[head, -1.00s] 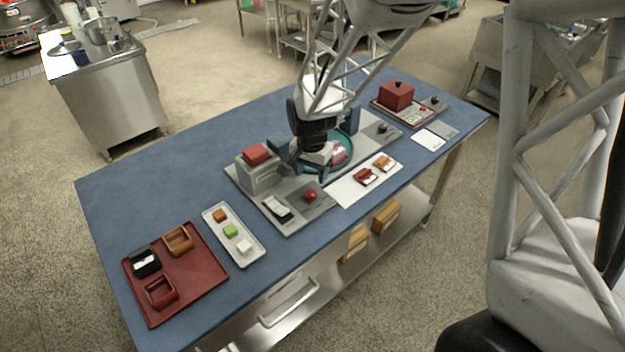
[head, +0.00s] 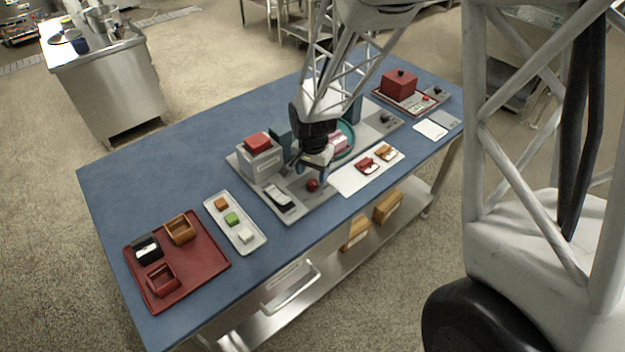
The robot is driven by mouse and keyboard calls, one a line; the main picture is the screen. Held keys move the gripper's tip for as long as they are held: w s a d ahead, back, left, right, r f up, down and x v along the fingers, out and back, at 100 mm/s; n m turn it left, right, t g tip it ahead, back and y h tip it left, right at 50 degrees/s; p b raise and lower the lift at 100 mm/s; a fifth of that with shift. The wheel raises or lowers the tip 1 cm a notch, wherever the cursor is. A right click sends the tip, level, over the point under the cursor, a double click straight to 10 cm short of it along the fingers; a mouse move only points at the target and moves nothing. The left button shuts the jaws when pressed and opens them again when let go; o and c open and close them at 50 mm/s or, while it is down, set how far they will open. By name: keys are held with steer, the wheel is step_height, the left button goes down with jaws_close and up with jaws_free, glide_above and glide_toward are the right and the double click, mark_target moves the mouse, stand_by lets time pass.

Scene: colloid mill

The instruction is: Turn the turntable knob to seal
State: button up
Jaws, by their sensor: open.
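The grey machine base (head: 295,208) lies on the blue table and carries a round teal turntable (head: 349,146), partly hidden behind my arm. A pinkish-red block sits on the turntable. A red round knob (head: 312,185) stands on the front left part of the base. A small dark knob (head: 384,117) is on the base's right end. The pictures do not show which knob belongs to the turntable, and their markings are too small to read. My gripper (head: 311,170) is open, pointing down just above and behind the red knob, apparently not touching it.
A grey box with a red top (head: 257,144) and a black-and-white switch (head: 279,197) stand left of my gripper. A white card with two small parts (head: 358,183) lies right.

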mark_target(312, 182)
steer(key=shift+f, duration=1.85)
steer(key=c, duration=0.9)
